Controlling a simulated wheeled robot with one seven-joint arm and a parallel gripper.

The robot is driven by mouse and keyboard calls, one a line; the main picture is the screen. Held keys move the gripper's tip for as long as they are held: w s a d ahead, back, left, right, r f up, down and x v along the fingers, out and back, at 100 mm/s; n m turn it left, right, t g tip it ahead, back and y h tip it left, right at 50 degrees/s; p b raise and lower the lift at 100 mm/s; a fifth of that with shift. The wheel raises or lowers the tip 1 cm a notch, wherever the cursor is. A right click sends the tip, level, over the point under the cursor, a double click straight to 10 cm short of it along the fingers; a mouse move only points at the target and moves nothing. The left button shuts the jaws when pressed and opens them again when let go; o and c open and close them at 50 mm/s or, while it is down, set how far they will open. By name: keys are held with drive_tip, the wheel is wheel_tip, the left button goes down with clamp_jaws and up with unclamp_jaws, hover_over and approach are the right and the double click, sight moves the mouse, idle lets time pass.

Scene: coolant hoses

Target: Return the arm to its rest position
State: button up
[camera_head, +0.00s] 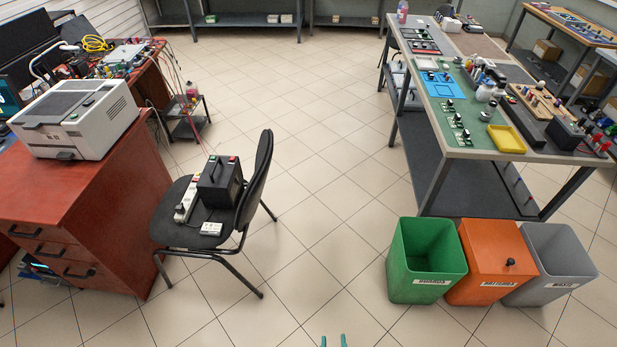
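Two teal fingertips of my gripper (333,341) show at the bottom edge of the head view, right of centre. They stand apart, with bare floor tile visible between them and nothing held there. The rest of my gripper and my arm are out of the frame below. No coolant hose can be made out for sure.
A black chair (255,180) carrying a black box (220,182) stands left of centre, beside a red-brown desk (110,215). A green bin (425,260), an orange bin (495,262) and a grey bin (552,263) stand right, before a workbench (480,155). Tiled floor between is clear.

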drive_tip(key=s+a+r+t, duration=0.2)
drive_tip(key=s+r, duration=0.5)
drive_tip(key=r, duration=0.4)
drive_tip(key=s+a+r+m+t+y, duration=0.1)
drive_tip(key=s+a+r+t, duration=0.1)
drive_tip(key=s+a+r, duration=0.3)
drive_tip(key=s+r, duration=0.3)
drive_tip(key=r, duration=0.3)
drive_tip(key=shift+s+a+r+m, duration=0.2)
drive_tip(key=shift+r+m, duration=0.1)
drive_tip(key=shift+r, duration=0.1)
drive_tip(key=shift+c, duration=0.6)
drive_tip(key=shift+d, duration=0.15)
